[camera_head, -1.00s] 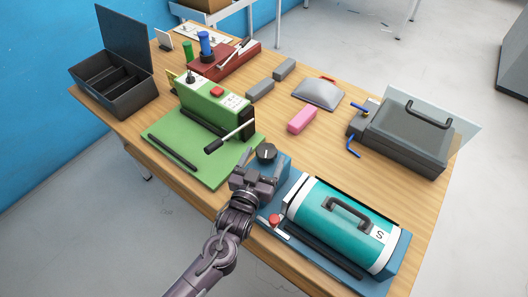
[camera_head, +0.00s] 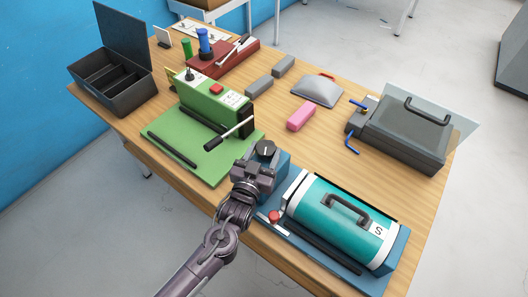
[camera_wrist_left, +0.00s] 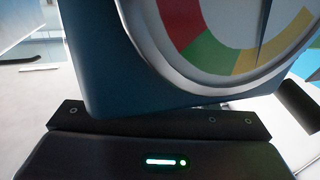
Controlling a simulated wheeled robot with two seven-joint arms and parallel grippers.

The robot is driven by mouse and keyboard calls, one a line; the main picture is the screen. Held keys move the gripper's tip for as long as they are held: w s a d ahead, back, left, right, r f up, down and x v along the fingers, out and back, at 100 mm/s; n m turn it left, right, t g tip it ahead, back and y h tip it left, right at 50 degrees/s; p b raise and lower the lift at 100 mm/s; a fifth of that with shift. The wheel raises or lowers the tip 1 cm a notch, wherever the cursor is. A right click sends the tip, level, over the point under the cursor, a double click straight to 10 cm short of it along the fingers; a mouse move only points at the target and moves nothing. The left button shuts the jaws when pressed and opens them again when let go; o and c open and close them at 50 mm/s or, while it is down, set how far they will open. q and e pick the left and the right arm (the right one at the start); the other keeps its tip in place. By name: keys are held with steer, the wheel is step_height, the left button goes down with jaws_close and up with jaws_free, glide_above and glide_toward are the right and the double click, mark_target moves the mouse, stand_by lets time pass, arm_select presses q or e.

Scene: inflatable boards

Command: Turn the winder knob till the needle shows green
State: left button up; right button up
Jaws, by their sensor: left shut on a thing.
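The winder knob (camera_head: 265,148) is a round black dial with a pale mark, on top of a small blue housing (camera_head: 283,162) near the table's front. My left gripper (camera_head: 262,165) is at the knob's near side and shut on it; the jaws hide part of the knob. In the left wrist view, the blue housing (camera_wrist_left: 105,60) carries a round white-rimmed gauge (camera_wrist_left: 240,40) with red, green and yellow segments. Its thin dark needle (camera_wrist_left: 264,22) points down, to the right of the green segment at left. The gauge's upper part is cut off. My right gripper is not in view.
A teal cylinder (camera_head: 320,212) with a black handle lies right of the housing. A green device (camera_head: 212,100) with a lever (camera_head: 230,134) stands close on the left. A pink block (camera_head: 301,116) and a grey case (camera_head: 408,135) are behind. Bare wood lies between.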

arm_select(q)
steer(key=shift+a, duration=0.1)
steer(key=m+g+h, duration=0.1)
steer(key=m+h, duration=0.1)
steer(key=shift+w+a+h, duration=0.1)
steer(key=shift+a+h, duration=0.05)
steer(key=shift+h, duration=0.25)
steer(key=m+g+h, duration=0.1)
steer(key=m+g+h+b, duration=0.1)
steer(key=h, duration=0.1)
steer(key=shift+w+a+f+m+g+b, duration=0.15)
steer(key=shift+m+g+b, duration=0.15)
steer(key=m+g+h+b, duration=0.2)
steer(key=shift+w+a+g, duration=0.1)
steer(key=shift+w+g, duration=0.05)
steer(key=shift+g, duration=0.15)
steer(key=shift+m+g+h+b, duration=1.1)
steer(key=shift+g, duration=0.4)
steer(key=shift+r, duration=0.2)
steer(key=o, duration=1)
